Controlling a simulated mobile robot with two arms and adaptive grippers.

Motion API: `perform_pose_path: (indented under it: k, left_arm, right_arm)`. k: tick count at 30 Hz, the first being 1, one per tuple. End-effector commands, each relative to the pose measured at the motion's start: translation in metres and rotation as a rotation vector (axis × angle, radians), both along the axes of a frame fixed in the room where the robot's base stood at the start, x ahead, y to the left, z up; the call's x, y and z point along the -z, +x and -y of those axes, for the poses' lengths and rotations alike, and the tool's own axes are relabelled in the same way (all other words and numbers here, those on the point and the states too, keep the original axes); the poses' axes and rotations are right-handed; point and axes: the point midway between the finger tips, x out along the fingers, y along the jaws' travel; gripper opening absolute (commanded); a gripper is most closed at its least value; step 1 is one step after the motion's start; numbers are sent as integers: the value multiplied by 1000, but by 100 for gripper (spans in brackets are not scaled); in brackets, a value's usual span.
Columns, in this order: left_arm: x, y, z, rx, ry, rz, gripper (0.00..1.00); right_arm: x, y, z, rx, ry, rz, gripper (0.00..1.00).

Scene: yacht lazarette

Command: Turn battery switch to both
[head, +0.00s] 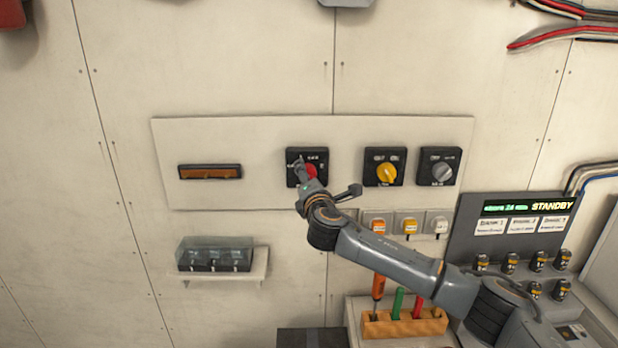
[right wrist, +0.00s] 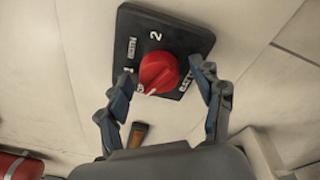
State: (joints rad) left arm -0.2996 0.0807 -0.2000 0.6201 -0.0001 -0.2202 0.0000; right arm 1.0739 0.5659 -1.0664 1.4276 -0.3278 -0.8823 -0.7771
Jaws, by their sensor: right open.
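The battery switch is a black square plate (head: 320,155) with a red round knob (head: 312,171), mounted on the pale wall panel. In the right wrist view the red knob (right wrist: 158,73) has a white mark pointing to the lower left, and the plate (right wrist: 190,35) shows a "2" at the top and a "1" at the left. Other lettering is partly hidden or too small to read. My right gripper (head: 303,166) is in front of the switch. In the right wrist view its open fingers (right wrist: 162,74) stand on either side of the knob; I cannot tell whether they touch it. My left gripper is not in view.
A yellow-knob switch (head: 386,172) and a grey-knob switch (head: 441,171) sit to the right on the same panel (head: 250,140). An orange-brown strip (head: 210,172) is at left. Below are a clear-covered box (head: 214,256), a tool block (head: 400,323) and a display console (head: 520,208).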

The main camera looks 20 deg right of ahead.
Motion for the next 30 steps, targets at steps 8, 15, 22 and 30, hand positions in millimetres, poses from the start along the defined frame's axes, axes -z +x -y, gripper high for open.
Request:
perform_pose_path:
  k: [8, 15, 22, 30]
  left_arm:
    - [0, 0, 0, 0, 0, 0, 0]
    - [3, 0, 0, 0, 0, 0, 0]
    - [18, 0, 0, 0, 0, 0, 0]
    - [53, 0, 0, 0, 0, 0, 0]
  right_arm:
    - [0, 0, 0, 0, 0, 0, 15]
    - [2, 0, 0, 0, 10, 2, 12]
    - [6, 0, -1, -1, 88, 24, 12]
    - [10, 0, -1, -2, 292, 81, 12]
